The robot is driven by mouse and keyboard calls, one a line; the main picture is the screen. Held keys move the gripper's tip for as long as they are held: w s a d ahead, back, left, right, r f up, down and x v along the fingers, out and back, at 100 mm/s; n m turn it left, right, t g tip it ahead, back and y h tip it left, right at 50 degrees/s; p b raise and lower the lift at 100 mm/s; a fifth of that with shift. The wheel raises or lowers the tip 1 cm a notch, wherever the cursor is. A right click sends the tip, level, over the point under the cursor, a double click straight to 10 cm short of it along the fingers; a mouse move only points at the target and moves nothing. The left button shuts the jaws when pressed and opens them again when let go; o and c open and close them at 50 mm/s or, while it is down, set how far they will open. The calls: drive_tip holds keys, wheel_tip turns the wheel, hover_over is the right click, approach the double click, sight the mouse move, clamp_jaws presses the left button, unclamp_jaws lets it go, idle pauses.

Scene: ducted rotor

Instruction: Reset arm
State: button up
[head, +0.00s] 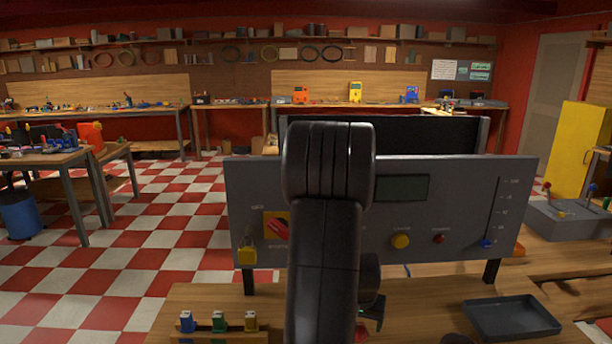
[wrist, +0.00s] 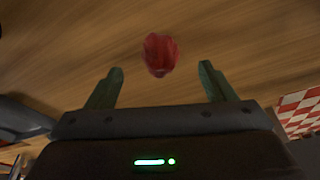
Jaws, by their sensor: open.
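My arm stands upright in the middle of the head view and hides part of the grey control panel (head: 335,230). My gripper (head: 372,312) shows only in part behind the arm, low over the wooden bench. In the wrist view my gripper (wrist: 161,84) is open, with its two green fingers apart and nothing held. A blurred, rounded red thing (wrist: 161,54) shows ahead of the gap between the fingertips, against the wooden surface. I cannot tell what it is or how far away it is.
The panel carries a red switch (head: 277,229), yellow padlock (head: 247,256), yellow button (head: 401,241) and blue-knobbed slider (head: 486,243). A dark tray (head: 512,318) lies right. A small rack (head: 219,332) holds blue, green and yellow pieces at front left. A grey lever box (head: 570,222) stands far right.

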drive_tip(key=x, duration=0.4)
drive_tip(key=shift+f, duration=0.15)
drive_tip(key=shift+r, duration=0.3)
drive_tip(key=shift+f, duration=0.15)
